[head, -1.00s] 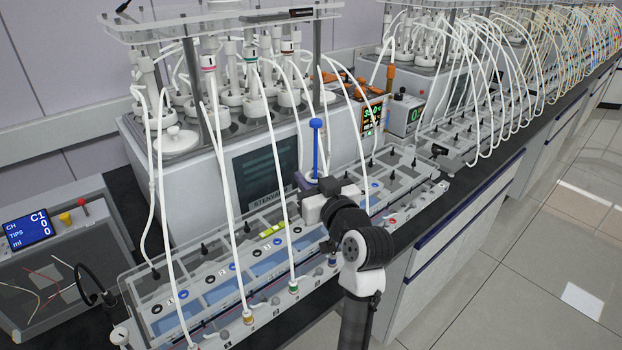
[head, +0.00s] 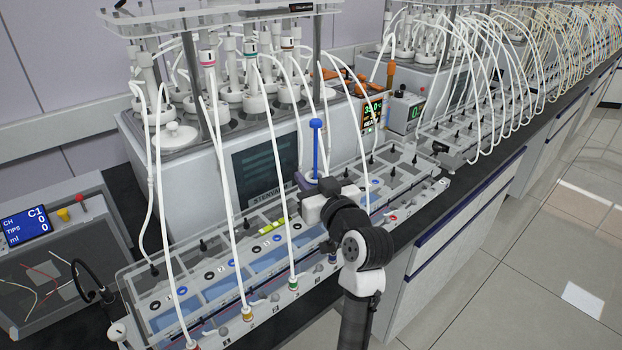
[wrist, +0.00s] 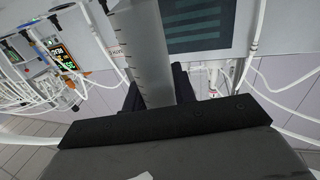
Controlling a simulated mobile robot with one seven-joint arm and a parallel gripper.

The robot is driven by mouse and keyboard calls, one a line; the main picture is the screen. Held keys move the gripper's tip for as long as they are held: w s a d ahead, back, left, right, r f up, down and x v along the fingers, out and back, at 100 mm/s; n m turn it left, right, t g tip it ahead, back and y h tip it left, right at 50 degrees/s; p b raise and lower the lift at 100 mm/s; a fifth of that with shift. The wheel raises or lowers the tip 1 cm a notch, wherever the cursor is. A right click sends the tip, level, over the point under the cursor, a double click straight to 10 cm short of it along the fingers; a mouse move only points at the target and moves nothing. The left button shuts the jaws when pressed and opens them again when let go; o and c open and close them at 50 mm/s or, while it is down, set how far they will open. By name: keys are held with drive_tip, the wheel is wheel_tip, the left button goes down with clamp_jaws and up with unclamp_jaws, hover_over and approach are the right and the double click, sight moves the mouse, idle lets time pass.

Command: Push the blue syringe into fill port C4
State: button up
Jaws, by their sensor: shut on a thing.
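The blue syringe (head: 316,148) stands upright above the tray rack, its blue plunger raised with a round blue cap on top. My gripper (head: 318,186) is shut on the syringe barrel. In the wrist view the graduated grey barrel (wrist: 143,55) rises between the dark fingers (wrist: 155,92). The long tray rack (head: 215,262) with rows of port holes lies below, along the front of the reactor unit. Port C4 cannot be picked out; my arm and gripper cover part of the rack. The syringe's tip is hidden, so I cannot tell whether it touches a port.
White tubes (head: 222,190) arch from the reactor (head: 200,185) down to the rack, close on both sides of the syringe. A control box with a screen (head: 28,226) stands at the left. The floor (head: 520,230) at the right is clear.

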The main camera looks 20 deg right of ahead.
drive_tip(key=o, duration=1.1)
drive_tip(key=shift+s, duration=0.1)
drive_tip(key=s+b, duration=0.1)
drive_tip(key=s, duration=0.3)
drive_tip(key=s+d+b, duration=0.1)
drive_tip(key=s, duration=0.4)
drive_tip(key=s+b, duration=0.2)
drive_tip(key=s, duration=0.2)
drive_tip(key=shift+s+d, duration=0.2)
drive_tip(key=shift+s, duration=0.1)
